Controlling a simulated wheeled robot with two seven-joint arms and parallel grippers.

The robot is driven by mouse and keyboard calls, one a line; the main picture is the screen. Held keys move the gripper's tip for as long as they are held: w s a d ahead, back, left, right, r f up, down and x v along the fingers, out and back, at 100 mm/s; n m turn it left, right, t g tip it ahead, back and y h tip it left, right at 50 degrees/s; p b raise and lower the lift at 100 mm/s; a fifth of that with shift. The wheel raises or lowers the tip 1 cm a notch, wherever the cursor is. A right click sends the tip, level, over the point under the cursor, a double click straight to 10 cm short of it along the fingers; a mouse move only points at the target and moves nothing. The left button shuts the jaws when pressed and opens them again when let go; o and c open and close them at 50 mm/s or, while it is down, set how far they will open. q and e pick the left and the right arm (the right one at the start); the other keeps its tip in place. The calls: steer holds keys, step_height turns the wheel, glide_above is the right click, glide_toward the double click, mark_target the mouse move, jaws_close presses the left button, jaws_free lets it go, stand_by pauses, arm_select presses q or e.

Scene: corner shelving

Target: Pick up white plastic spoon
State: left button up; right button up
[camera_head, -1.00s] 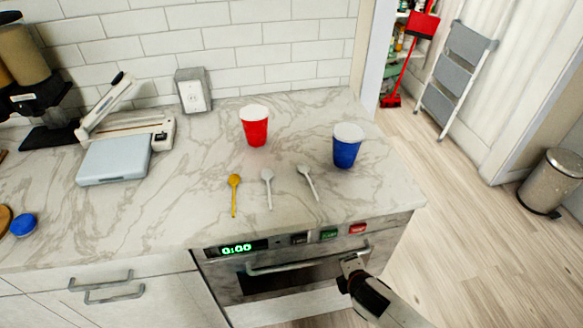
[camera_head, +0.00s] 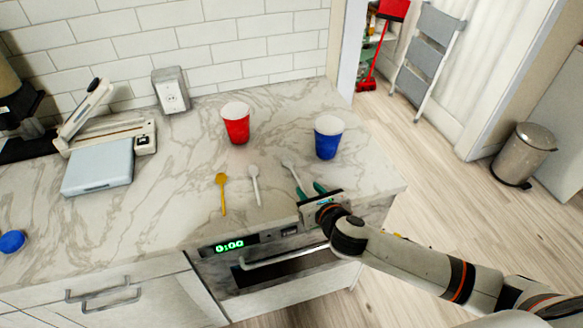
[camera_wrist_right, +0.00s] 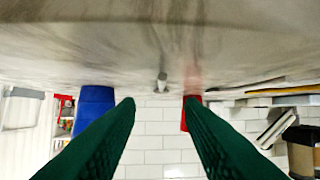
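Two pale spoons lie on the marble counter (camera_head: 185,215). One is in the middle (camera_head: 254,184), and the other, on the right (camera_head: 291,172), has its handle toward my right gripper. I cannot tell from colour alone which is the white plastic one. A yellow spoon (camera_head: 222,192) lies to their left. My right gripper (camera_head: 310,189) is open at the counter's front edge, by the right spoon's handle. In the right wrist view its green fingers (camera_wrist_right: 160,115) are apart, and a pale spoon end (camera_wrist_right: 160,84) shows beyond, between them. My left gripper is not in view.
A red cup (camera_head: 236,128) and a blue cup (camera_head: 327,142) stand behind the spoons. An oven (camera_head: 250,270) is below the counter.

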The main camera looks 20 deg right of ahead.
mark_target(299, 181)
steer(key=p+x, duration=0.1)
steer(key=x, duration=0.5)
steer(key=shift+w+a+f, duration=0.1)
steer(key=shift+w+f, duration=0.05)
steer(key=shift+f, duration=0.05)
jaws_close()
